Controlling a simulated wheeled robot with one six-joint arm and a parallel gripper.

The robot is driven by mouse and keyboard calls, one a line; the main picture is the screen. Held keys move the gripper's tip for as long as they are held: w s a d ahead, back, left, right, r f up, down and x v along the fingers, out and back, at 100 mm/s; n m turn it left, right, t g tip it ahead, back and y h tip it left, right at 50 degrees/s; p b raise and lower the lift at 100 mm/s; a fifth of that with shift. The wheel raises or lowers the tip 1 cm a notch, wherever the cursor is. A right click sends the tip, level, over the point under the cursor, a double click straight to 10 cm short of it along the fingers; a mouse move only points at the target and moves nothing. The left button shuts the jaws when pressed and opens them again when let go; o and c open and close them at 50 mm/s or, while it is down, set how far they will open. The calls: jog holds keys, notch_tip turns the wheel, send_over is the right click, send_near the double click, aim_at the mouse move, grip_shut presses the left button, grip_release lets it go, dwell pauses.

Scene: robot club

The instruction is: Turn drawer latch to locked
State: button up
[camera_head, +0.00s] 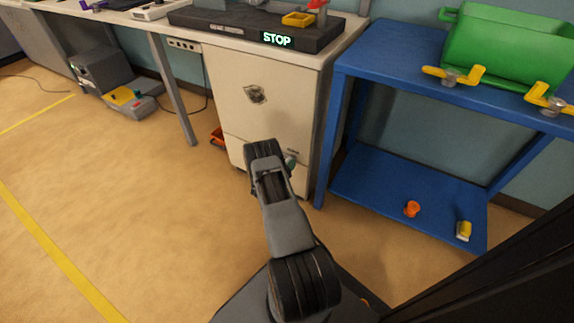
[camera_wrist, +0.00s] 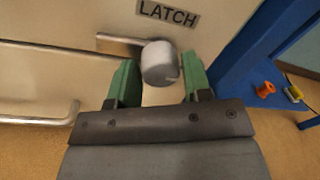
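The drawer latch (camera_wrist: 160,62) shows in the wrist view as a grey round knob with a flat metal bar (camera_wrist: 118,43) reaching out to the left, below a "LATCH" label (camera_wrist: 168,12). My gripper (camera_wrist: 158,80) is open, with one green finger on each side of the knob. I cannot tell whether the fingers touch it. In the head view my arm reaches to the lower front of the white cabinet (camera_head: 265,100), and a green fingertip (camera_head: 292,162) shows there. My arm hides most of the latch in that view.
A drawer handle (camera_wrist: 40,117) lies left of my gripper. A blue shelf unit (camera_head: 375,185) stands close on the right, with an orange spool (camera_head: 412,208) and a yellow one (camera_head: 464,231) on its lower shelf.

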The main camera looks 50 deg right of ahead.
jog(key=c, duration=0.5)
jog(key=shift+n, duration=0.3)
jog(key=n+t+b, duration=0.1)
jog(key=n+b, duration=0.1)
jog(key=n, duration=0.7)
jog(key=n+b, duration=0.1)
jog(key=n, duration=0.8)
jog(key=shift+s+f+t+b, duration=0.1)
jog(key=shift+s+t+b, duration=0.05)
jog(key=shift+t+b, duration=0.25)
jog(key=shift+n, duration=0.3)
